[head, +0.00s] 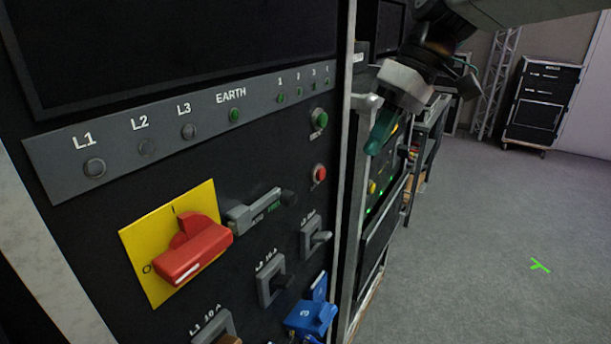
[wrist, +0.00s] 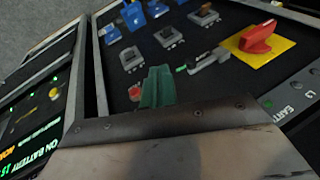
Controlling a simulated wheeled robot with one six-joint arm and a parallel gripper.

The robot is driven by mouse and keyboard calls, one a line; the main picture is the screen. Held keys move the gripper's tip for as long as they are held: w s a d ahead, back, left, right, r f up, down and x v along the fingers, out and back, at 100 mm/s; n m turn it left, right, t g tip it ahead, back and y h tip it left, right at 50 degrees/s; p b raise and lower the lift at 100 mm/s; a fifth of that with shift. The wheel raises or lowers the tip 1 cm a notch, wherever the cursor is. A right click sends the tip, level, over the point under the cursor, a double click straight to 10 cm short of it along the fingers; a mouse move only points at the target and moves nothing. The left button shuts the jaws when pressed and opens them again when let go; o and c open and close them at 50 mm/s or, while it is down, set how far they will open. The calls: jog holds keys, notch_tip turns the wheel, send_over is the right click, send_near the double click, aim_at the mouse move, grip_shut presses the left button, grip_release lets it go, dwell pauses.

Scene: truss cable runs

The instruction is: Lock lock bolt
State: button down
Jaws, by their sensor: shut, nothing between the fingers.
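The lock bolt (head: 253,211) is a grey sliding bolt on the black panel, right of the red rotary switch (head: 193,247) on its yellow plate. Its dark round knob (head: 289,197) is at the right end, by a green word too small to read surely. The bolt also shows in the wrist view (wrist: 208,61), left of the red switch (wrist: 257,41). My gripper (head: 380,133), with green fingers, is at the upper right, apart from the bolt. Its green fingers show in the wrist view (wrist: 157,88), shut and empty.
A green button (head: 319,120) and a red button (head: 319,174) are right of the bolt. Below are grey breakers (head: 271,279) and a blue connector (head: 311,318). A grey frame post (head: 346,160) edges the panel.

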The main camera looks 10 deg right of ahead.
jog(key=w+a+r+n+y, duration=0.1)
jog(key=w+a+r+n, duration=0.1)
jog(key=w, duration=0.4)
jog(key=shift+a+n+g, duration=0.3)
jog(key=shift+a+n, duration=0.1)
jog(key=shift+a, duration=0.3)
jog(key=s+a+f, duration=0.4)
jog(key=a+f, duration=0.3)
jog(key=f, duration=0.2)
jog(key=shift+a+f, duration=0.15)
jog(key=shift+a, duration=0.2)
jog(key=shift+s, duration=0.1)
